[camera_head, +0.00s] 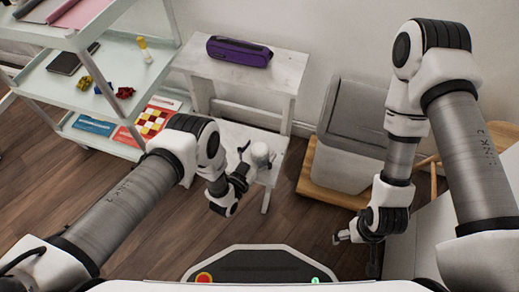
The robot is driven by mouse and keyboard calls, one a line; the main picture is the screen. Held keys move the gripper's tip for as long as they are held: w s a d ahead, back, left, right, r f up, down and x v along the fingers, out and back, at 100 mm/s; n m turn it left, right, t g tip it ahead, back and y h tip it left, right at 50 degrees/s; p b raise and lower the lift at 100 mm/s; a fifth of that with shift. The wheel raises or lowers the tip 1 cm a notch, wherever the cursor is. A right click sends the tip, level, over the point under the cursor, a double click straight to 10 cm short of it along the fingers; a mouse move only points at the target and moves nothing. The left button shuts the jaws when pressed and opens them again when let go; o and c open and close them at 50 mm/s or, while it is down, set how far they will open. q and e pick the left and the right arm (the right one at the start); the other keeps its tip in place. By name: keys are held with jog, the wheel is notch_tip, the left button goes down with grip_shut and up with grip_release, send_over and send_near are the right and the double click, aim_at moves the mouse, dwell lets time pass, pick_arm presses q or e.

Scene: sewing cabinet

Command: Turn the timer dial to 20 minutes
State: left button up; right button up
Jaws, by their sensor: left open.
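A small white rounded object (260,153), perhaps the timer, stands at the low white shelf of the side table. Its dial markings are too small to read. My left gripper (248,165) is open, with its fingers close beside this object. I cannot tell whether they touch it, and the gripper partly hides it. My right gripper (342,237) hangs low at the right, well apart from the object. I cannot tell whether its fingers are open.
A white side table (285,83) carries a purple case (239,51). A grey bin (345,150) stands on a wooden base to the right. A pale shelf rack (110,98) with books and small items is at the left. Wooden floor (150,245) is clear in front.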

pick_arm(q)
jog(key=v, duration=1.2)
